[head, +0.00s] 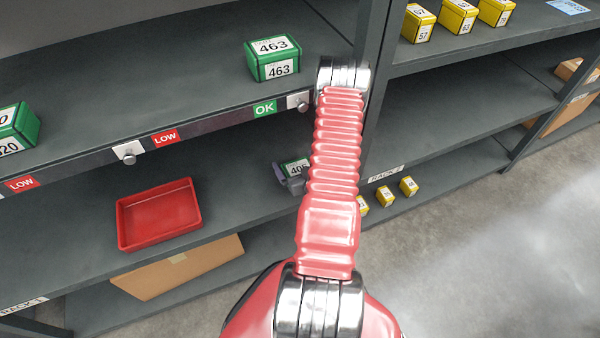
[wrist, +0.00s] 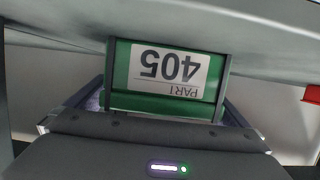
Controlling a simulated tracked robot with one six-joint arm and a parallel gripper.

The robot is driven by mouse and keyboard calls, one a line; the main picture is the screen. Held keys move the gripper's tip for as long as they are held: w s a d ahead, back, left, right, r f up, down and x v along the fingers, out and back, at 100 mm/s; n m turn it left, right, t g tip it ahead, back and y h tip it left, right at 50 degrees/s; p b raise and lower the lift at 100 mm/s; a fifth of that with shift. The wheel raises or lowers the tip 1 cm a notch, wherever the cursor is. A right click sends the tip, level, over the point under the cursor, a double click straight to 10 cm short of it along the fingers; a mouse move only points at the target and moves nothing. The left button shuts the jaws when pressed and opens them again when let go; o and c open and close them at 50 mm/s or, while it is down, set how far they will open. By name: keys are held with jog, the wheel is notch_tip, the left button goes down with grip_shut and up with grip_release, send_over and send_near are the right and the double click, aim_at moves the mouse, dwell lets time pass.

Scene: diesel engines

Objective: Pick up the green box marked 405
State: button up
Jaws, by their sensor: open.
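The green box marked 405 (head: 295,166) is on the middle shelf in the head view, partly hidden behind my red arm. In the wrist view the green box (wrist: 168,103) appears upside down, with its white "PART 405" label facing the camera. My gripper (wrist: 168,75) is open, with one dark finger at each side of the box. The box lies between the fingers; whether they touch it is hard to tell. In the head view only a small grey part of my gripper (head: 292,182) shows beside the box.
A red tray (head: 158,241) stands to the left on the same shelf. A green box marked 463 (head: 273,58) and another green box (head: 17,130) stand on the shelf above. An upright post (head: 372,80) is just right of my arm. Yellow boxes (head: 457,17) stand on the right rack.

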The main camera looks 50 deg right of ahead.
jog(key=c, duration=1.3)
jog(key=shift+r, duration=0.2)
jog(key=shift+c, duration=0.2)
jog(key=shift+r, duration=4.85)
